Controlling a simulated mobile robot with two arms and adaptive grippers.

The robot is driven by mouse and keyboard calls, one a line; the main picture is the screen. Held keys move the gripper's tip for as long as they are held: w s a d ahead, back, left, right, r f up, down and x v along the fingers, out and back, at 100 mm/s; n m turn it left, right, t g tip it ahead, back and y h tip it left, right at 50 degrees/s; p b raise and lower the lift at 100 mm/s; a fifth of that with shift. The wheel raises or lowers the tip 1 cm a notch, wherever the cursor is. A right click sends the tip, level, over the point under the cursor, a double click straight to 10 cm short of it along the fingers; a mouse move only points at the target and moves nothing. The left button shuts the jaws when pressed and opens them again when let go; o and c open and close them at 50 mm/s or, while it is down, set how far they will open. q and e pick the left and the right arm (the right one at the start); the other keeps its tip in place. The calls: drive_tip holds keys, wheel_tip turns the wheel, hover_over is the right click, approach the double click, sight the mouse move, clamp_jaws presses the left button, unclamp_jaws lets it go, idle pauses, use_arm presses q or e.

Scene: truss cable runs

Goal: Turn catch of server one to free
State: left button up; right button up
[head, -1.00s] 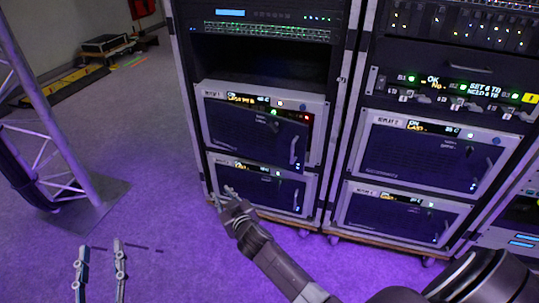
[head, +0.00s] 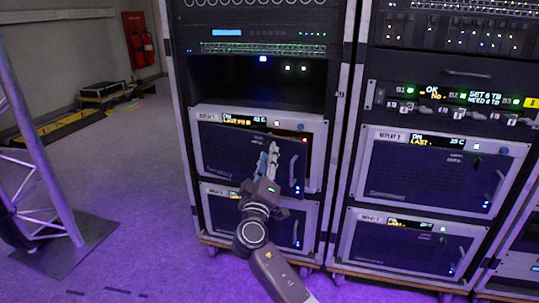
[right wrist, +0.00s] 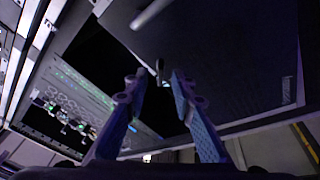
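Server one appears to be the upper unit (head: 222,160) in the left rack, with a dark front panel, a lit display strip and a pale handle at right. A red light shows near its upper right corner. My right gripper (head: 268,156) is in front of this panel, left of the handle, and hides part of it. In the right wrist view my right gripper (right wrist: 158,77) has its fingers apart. A small grey piece, probably the catch (right wrist: 160,68), shows between the fingertips at the panel's edge. I cannot tell whether they touch it. My left gripper is out of view.
A similar unit (head: 215,211) sits below, partly behind my right arm. The right rack (head: 350,150) stands close beside with two more units. A truss leg (head: 45,160) stands at left on a floor plate. The purple-lit floor between is clear.

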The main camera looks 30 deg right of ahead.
sight(271, 143)
drive_tip(key=x, duration=0.2)
drive_tip(key=shift+w+d, duration=0.25)
clamp_jaws()
drive_tip(key=shift+r, duration=0.1)
